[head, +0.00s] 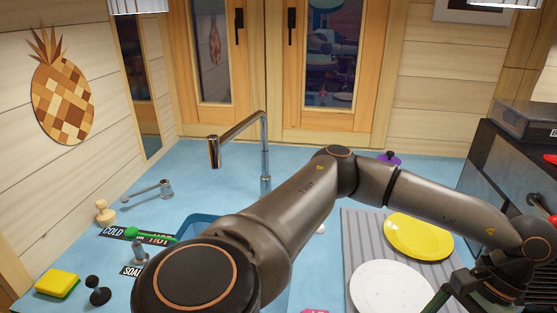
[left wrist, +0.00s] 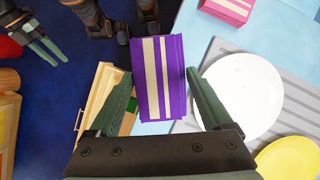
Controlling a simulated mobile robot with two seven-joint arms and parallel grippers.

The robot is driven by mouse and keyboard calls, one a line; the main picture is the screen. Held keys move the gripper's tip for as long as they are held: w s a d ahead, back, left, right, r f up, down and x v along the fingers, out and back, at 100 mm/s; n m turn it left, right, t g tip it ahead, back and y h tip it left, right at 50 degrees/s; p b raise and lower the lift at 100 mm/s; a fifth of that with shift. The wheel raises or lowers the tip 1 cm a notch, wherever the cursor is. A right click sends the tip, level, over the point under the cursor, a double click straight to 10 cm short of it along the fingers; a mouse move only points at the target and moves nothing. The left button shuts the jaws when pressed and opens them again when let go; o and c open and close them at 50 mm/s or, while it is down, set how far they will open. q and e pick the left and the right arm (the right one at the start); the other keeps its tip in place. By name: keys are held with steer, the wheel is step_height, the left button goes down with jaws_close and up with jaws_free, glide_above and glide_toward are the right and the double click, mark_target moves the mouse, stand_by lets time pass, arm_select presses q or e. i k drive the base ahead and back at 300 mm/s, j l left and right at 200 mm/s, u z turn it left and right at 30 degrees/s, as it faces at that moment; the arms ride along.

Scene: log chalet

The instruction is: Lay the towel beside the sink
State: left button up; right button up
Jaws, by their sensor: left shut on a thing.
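A folded purple towel with cream stripes (left wrist: 175,80) is between the fingers of my left gripper (left wrist: 162,90), which is shut on it. In the head view my left gripper (head: 450,298) is at the lower right, by the white plate; the towel does not show there. The sink (head: 200,222) is a blue basin in the counter, mostly hidden behind my left arm. A pink striped folded cloth (left wrist: 232,8) lies on the blue counter; its edge shows at the bottom of the head view. My right gripper (left wrist: 52,58) is at the wrist view's upper left, fingers apart and empty.
A white plate (head: 390,288) and a yellow plate (head: 418,236) lie on the grey ribbed drainboard (head: 352,232). The faucet (head: 264,155) rises behind the sink. A yellow sponge (head: 58,283) is at the left. A light wooden drawer or box (left wrist: 98,92) is below the counter.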

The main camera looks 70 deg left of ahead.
mark_target(96, 256)
steer(key=k+j+u, duration=0.2)
steer(key=k+j, duration=0.25)
steer(key=k+u, duration=0.1)
steer(key=u, duration=1.95)
